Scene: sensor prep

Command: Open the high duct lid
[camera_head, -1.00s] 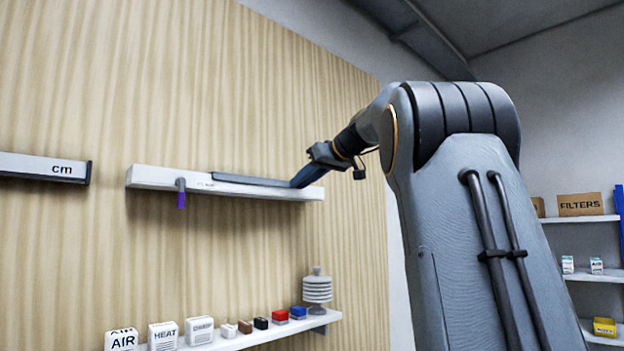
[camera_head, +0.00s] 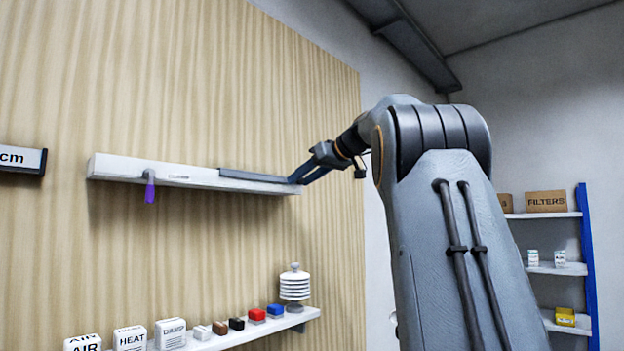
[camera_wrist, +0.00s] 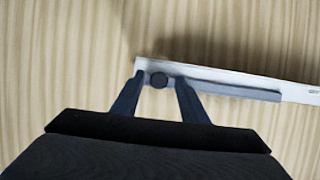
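The high duct (camera_head: 120,168) is a long white bar on the wood-grain wall. Its dark grey lid (camera_head: 245,176) lies along the right part of the duct, near its right end; the left part is uncovered. In the wrist view the lid (camera_wrist: 235,90) has a round dark knob (camera_wrist: 159,80) at its end. My gripper (camera_head: 297,179) is at that end. In the wrist view its fingers (camera_wrist: 160,77) stand apart on either side of the knob, with small gaps showing. A grey clip with a purple tag (camera_head: 150,192) hangs on the duct's left part.
Below is a white shelf (camera_head: 235,338) with labelled boxes, several small coloured blocks and a white ribbed sensor shield (camera_head: 295,287). A "cm" bar (camera_head: 20,160) is at the left. A shelf rack (camera_head: 587,270) stands at the right. The wall between duct and shelf is clear.

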